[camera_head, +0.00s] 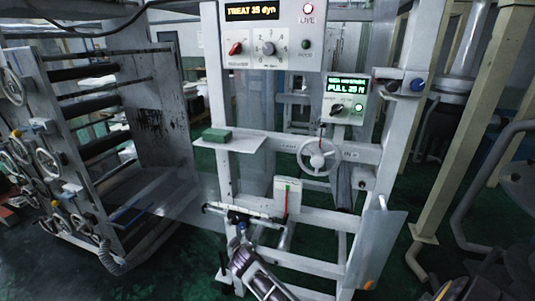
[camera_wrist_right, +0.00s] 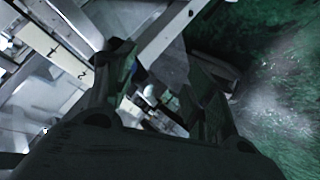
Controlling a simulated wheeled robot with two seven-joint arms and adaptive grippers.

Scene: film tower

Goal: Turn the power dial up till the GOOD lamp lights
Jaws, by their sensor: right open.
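The power dial (camera_head: 268,48) is a grey knob with numbers around it on the upper white panel. A dark green lamp (camera_head: 305,44), which looks like the GOOD lamp, sits right of it and is unlit; its label is too small to read surely. Above the dial a display (camera_head: 252,11) reads TREAT 35 dyn. My right gripper (camera_head: 237,219) is low in front of the frame, well below the dial and apart from it. In the right wrist view its open fingers (camera_wrist_right: 158,85) hold nothing. My left gripper is not in view.
A lower panel (camera_head: 345,98) reads PULL 35 N.

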